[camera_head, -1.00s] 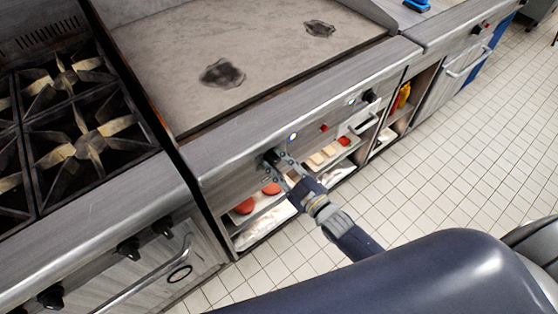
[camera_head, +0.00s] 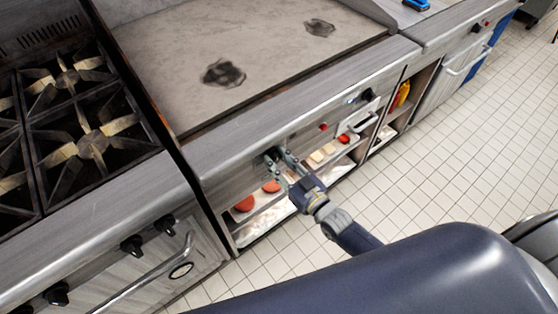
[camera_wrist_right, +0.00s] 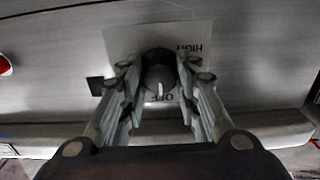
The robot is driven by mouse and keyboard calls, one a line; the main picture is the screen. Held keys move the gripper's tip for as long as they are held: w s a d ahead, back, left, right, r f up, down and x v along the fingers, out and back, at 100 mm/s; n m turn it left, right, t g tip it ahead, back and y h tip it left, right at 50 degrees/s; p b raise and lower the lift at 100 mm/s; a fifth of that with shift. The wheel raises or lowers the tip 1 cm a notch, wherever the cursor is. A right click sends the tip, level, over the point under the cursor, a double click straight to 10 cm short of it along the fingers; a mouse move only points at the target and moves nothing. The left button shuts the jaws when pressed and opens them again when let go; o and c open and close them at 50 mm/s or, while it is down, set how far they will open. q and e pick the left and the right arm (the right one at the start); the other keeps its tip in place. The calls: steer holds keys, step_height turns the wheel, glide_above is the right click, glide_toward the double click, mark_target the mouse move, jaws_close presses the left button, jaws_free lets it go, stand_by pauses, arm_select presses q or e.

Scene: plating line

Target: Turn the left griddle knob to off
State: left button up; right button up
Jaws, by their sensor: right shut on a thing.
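The left griddle knob (camera_head: 272,155) is a dark round knob on the griddle's front panel, partly hidden by my right gripper (camera_head: 279,158). In the right wrist view, the knob (camera_wrist_right: 158,74) sits between the two fingers of that gripper (camera_wrist_right: 158,80), which is shut on it. The knob's white mark points at the OFF label, at the bottom of the picture. The HIGH label is at the upper right of the knob's plate (camera_wrist_right: 125,42). The second griddle knob (camera_head: 367,95) is farther right on the panel. My left gripper is out of view.
The griddle top (camera_head: 270,50) has two dark burnt patches. A burner range (camera_head: 90,140) with its own knobs stands at left. Open shelves with food trays lie under the panel. The tiled floor (camera_head: 470,150) at right is clear.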

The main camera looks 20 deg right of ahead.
steer(key=shift+r, duration=0.1)
stand_by(0.3)
steer(key=o, duration=1.1)
steer(key=v, duration=1.2)
steer(key=shift+w, duration=0.1)
